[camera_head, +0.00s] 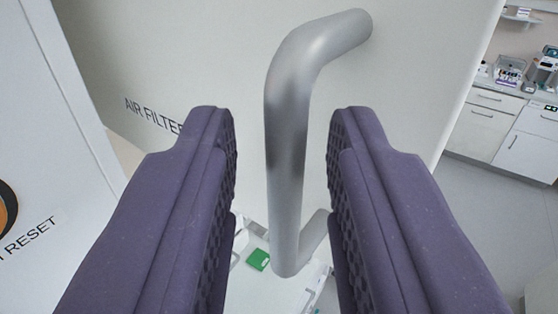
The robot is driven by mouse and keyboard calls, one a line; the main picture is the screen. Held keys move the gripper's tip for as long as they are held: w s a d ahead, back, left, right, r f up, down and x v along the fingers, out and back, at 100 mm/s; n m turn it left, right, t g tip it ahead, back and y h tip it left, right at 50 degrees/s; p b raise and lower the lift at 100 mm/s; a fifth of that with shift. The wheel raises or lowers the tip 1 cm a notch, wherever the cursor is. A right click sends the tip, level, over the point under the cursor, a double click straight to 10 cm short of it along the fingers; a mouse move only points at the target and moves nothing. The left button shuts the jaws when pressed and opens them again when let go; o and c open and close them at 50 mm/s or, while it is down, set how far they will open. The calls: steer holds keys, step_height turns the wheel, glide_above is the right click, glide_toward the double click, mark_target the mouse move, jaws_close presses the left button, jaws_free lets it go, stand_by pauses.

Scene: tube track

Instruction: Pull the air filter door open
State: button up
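The air filter door (200,60) is a pale panel across the middle of the view, with "AIR FILTE…" lettering partly hidden behind my left finger. A grey metal bar handle (285,150) stands out from it, bent at the top where it meets the panel. My gripper (282,150) has two purple textured fingers, open, one on each side of the handle. Gaps show between the handle and both fingers, so neither touches it. The handle's lower end bends back toward the door near the bottom middle.
A white panel marked "RESET" (30,238) with a round black and orange part stands at the left. Below the handle is a white surface with a green square (258,260). White cabinets (500,125) with items on top stand at the far right. Grey floor (480,200) is open there.

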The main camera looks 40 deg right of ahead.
steer(key=b+v, duration=0.1)
steer(key=v, duration=0.5)
steer(key=shift+a, duration=0.1)
